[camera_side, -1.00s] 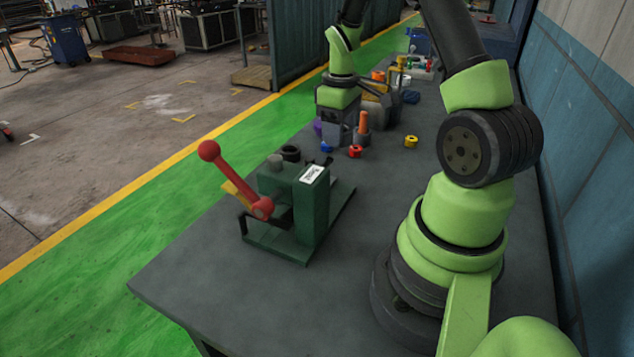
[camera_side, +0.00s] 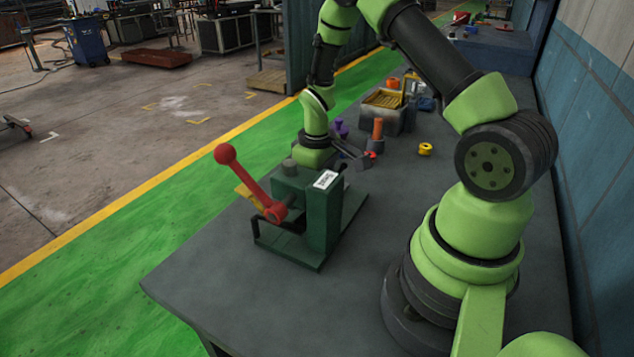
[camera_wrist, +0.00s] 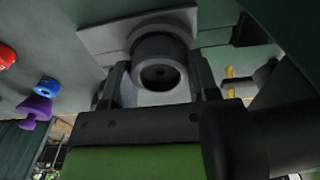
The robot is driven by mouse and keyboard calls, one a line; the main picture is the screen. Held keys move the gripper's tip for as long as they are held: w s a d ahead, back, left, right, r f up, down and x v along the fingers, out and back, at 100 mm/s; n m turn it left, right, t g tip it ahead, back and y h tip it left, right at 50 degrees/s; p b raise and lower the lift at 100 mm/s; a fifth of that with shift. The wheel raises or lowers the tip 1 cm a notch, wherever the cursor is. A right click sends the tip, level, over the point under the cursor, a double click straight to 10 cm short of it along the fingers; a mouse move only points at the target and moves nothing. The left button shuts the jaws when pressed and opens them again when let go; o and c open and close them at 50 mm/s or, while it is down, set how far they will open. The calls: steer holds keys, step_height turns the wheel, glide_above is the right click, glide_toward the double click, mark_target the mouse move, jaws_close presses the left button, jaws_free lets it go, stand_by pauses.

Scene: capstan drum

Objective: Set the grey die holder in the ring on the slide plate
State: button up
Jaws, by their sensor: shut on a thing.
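The grey die holder (camera_wrist: 158,48) is a short round cylinder with a hole in its end face. My gripper (camera_wrist: 160,75) is shut on it, with one dark finger on each side. In the wrist view it appears against or close to a lighter grey plate (camera_wrist: 98,38), which looks like the slide plate. I cannot tell whether they touch. In the side view my gripper is low behind the green press (camera_side: 322,215), and the press hides the holder and the plate.
The press has a red ball lever (camera_side: 250,180) on its front left. An orange peg (camera_side: 377,129), a yellow ring (camera_side: 425,149) and a bin (camera_side: 384,111) stand behind it. Blue (camera_wrist: 46,88) and red (camera_wrist: 6,57) parts lie left in the wrist view.

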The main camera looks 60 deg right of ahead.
steer(key=shift+f, duration=0.2)
steer(key=shift+f, duration=0.15)
steer(key=shift+f, duration=0.5)
steer(key=o, duration=0.9)
steer(key=shift+w, duration=0.1)
steer(key=shift+o, duration=0.2)
step_height(320, 180, up, 13)
steer(key=s+a+r+m+t, duration=0.2)
steer(key=s+a+r+t, duration=0.15)
steer(key=a+r, duration=0.6)
steer(key=s+a+r+m+t+y, duration=0.2)
steer(key=s+a+r, duration=0.3)
steer(key=s, duration=0.5)
steer(key=shift+s+a+r+t, duration=0.2)
steer(key=shift+r+t, duration=0.4)
steer(key=shift+t, duration=0.25)
steer(key=shift+d, duration=0.1)
